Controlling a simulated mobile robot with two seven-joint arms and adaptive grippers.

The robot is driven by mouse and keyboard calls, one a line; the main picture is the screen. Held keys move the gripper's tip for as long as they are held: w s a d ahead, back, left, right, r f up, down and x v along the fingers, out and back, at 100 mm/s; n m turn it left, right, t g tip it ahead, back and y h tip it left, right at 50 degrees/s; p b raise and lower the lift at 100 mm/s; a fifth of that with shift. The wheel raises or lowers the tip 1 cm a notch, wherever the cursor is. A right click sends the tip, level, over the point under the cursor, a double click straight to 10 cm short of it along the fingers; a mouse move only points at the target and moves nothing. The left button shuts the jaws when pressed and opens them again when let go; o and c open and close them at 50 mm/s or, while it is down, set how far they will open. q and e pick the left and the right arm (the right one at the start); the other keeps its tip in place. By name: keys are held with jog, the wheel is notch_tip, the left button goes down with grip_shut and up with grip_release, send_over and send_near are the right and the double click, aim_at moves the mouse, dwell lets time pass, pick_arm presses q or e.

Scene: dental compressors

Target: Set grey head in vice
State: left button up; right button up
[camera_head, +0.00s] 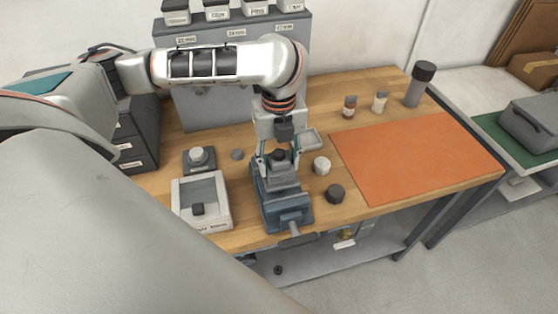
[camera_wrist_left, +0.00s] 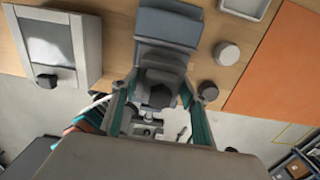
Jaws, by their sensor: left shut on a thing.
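The blue-grey vice (camera_head: 270,212) stands at the front edge of the wooden bench, its handle toward the front. It also shows in the wrist view (camera_wrist_left: 168,27). My left gripper (camera_head: 279,156) points down over the vice's jaws and is shut on the grey head (camera_head: 279,170), a grey block with a dark round top. In the wrist view the grey head (camera_wrist_left: 160,76) sits between the fingers, in line with the vice. The fingers hide its sides, and I cannot tell whether it touches the jaws. My right gripper is not in view.
A white tray box (camera_head: 187,218) with a dark knob stands left of the vice. A white round piece (camera_head: 321,166) and a dark one (camera_head: 335,194) lie to its right. A small light tray (camera_head: 311,139) is behind. The orange mat (camera_head: 415,160) is clear.

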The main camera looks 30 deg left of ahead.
aim_at(279, 153)
pick_arm(q)
jog(key=shift+f, duration=1.6)
dwell(2.3)
jog(key=o, duration=1.7)
jog(key=o, duration=0.4)
jog(key=shift+f, duration=0.1)
jog(key=shift+r, duration=3.5)
